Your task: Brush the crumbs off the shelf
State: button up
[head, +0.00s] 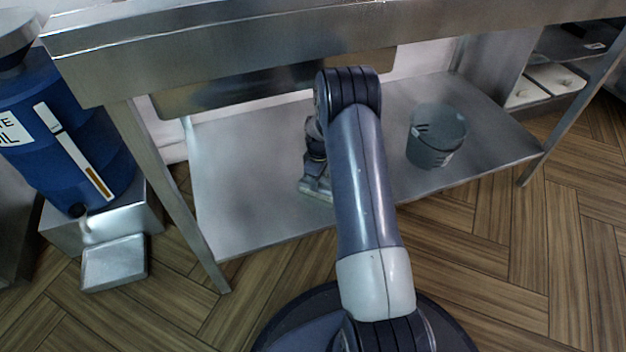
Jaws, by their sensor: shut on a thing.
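The steel lower shelf (240,165) runs under the worktop, between the table legs. My gripper (316,188) is low over the middle of the shelf, partly hidden behind my own arm. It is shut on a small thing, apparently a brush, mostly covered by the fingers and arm. I cannot tell whether it touches the shelf. I cannot make out any crumbs on the shelf at this size. My arm hides part of the shelf's middle.
A grey bucket (436,138) stands on the shelf's right part. The steel worktop (250,40) overhangs the shelf. A blue drum (65,130) stands at left, with a small metal tray (114,262) below it. The shelf's left part looks free.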

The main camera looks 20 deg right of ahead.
jog(key=shift+d+r, duration=0.1)
jog(key=shift+d, duration=3.35)
jog(key=shift+w+b, duration=0.3)
jog(key=shift+w, duration=0.5)
jog(key=shift+a+f, duration=0.2)
jog(key=shift+a, duration=1.8)
jog(key=shift+a+r+p, duration=0.2)
jog(key=shift+a+p, duration=0.25)
jog(key=shift+a, duration=2.85)
jog(key=shift+a+f, duration=0.15)
jog(key=shift+a, duration=3.35)
